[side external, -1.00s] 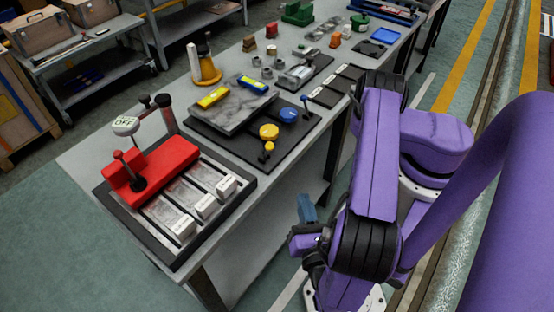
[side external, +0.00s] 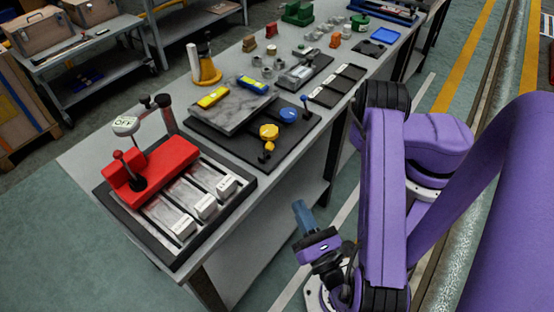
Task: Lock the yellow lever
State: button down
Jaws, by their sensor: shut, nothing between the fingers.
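A yellow lever (side external: 268,133) with a round yellow head sits at the front edge of a dark plate (side external: 225,143) on the long grey table. A blue round piece (side external: 288,115) is just behind it to the right. My gripper (side external: 300,206) is in the air off the table's front side, below and to the right of the yellow lever and well apart from it. Its bluish fingers point up and are shut with nothing between them. Whether the lever is locked cannot be told from here.
A red block (side external: 160,167) with an OFF sign and white labelled blocks (side external: 205,205) is on the near tray. A grey slab with yellow and blue pieces (side external: 230,108) lies behind the lever. Open floor is beside the table.

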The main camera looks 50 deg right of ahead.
aim_at(267, 147)
jog(key=x, duration=1.3)
jog(key=shift+w+d+r, duration=0.15)
jog(key=shift+w, duration=0.15)
jog(key=shift+w+r+n+g, duration=0.15)
jog(key=shift+r+n+g, duration=0.1)
jog(key=shift+n+g, duration=0.05)
jog(key=shift+w+r+n+g+y, duration=0.4)
jog(key=shift+g+y, duration=0.1)
jog(key=shift+g, duration=0.15)
jog(key=shift+w+r+n+g+y, duration=0.25)
jog(key=shift+w+n+g+y, duration=0.2)
jog(key=shift+g, duration=0.2)
jog(key=shift+w+r, duration=0.2)
jog(key=shift+w, duration=0.3)
jog(key=shift+w+r, duration=0.2)
jog(key=shift+w, duration=0.4)
jog(key=s+a+r, duration=0.4)
jog(key=s+a, duration=0.2)
jog(key=s, duration=0.6)
jog(key=shift+a+r, duration=0.15)
jog(key=shift+a, duration=0.05)
